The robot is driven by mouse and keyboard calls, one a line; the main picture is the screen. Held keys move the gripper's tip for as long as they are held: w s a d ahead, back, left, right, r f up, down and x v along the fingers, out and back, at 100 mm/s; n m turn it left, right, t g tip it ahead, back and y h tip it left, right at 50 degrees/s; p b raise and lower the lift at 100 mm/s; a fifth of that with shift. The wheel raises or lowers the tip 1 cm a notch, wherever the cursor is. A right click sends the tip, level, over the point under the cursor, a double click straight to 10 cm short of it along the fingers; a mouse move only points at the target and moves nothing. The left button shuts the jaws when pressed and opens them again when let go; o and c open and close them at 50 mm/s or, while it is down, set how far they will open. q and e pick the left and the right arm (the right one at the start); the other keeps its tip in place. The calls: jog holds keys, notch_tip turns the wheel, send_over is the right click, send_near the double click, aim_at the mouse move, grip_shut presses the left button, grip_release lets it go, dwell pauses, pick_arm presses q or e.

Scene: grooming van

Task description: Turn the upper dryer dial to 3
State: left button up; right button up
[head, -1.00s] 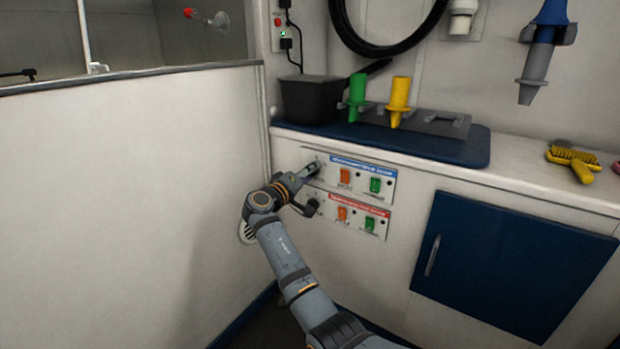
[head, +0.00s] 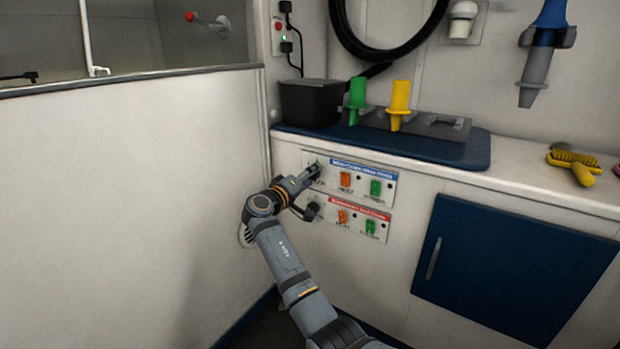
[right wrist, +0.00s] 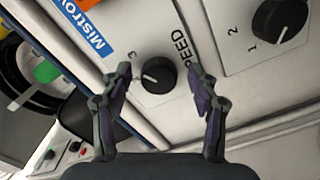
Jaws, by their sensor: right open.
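The upper dryer panel (head: 378,176) has a blue label strip, an orange switch and a green switch. Its black round dial (right wrist: 158,75) shows in the right wrist view beside the word SPEED, with a printed 3 close by at its upper left. A white mark on the dial faces left in that view. My right gripper (right wrist: 159,80) is open, with one finger on either side of the dial and gaps visible between fingers and dial. In the head view the right gripper (head: 312,168) covers the upper dial. My left gripper is out of view.
A lower panel (head: 357,219) with a red label sits just below; its dial (right wrist: 280,20) is close to the right finger. A white wall (head: 130,190) stands left of my right arm. A blue cabinet door (head: 510,265) lies to the right.

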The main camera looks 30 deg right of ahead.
jog(key=v, duration=0.7)
jog(key=shift+a, duration=0.25)
jog(key=shift+s, duration=0.1)
